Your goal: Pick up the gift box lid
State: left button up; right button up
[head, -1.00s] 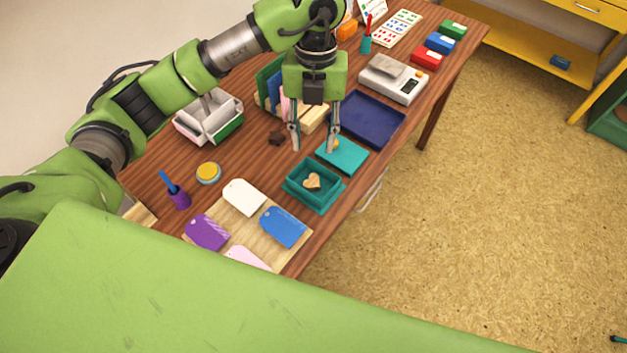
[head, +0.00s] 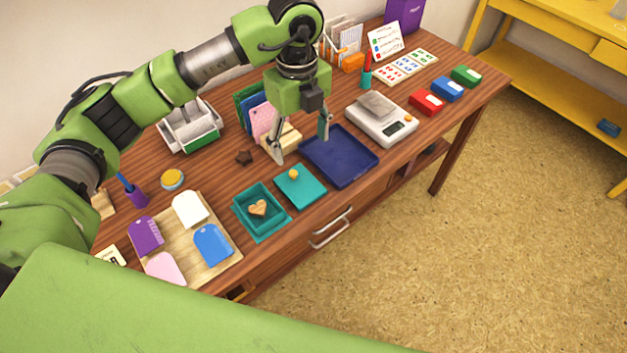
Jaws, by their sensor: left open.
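The gift box lid (head: 305,191) is a flat teal square with a small gold knob (head: 293,174) on top. It lies on the wooden table beside the open teal gift box (head: 245,224), which holds a heart-shaped wooden piece (head: 258,208). My left gripper (head: 301,148) is open and empty, pointing down. Its fingers show above and behind the lid in the picture, near the navy tray, and do not touch the knob. My right gripper is not in view.
A navy tray (head: 352,171) lies right of the lid, with a scale (head: 398,128) beyond it. A board (head: 215,268) with several coloured tags is at the left. The table's front edge is close to the lid.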

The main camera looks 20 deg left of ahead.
pick_arm(q)
send_near(298, 183)
jog(key=shift+s+f+n+p, duration=0.15)
jog(key=shift+s+n+p, duration=0.1)
jog(key=shift+n+p, duration=0.05)
jog(key=f, duration=0.3)
jog(key=shift+w+d+f, duration=0.1)
jog(key=shift+d, duration=0.1)
jog(key=f, duration=0.1)
jog(key=f+p, duration=0.1)
jog(key=f, duration=0.1)
jog(key=shift+a+f, duration=0.3)
jog(key=shift+f, duration=0.55)
jog(key=c, duration=0.7)
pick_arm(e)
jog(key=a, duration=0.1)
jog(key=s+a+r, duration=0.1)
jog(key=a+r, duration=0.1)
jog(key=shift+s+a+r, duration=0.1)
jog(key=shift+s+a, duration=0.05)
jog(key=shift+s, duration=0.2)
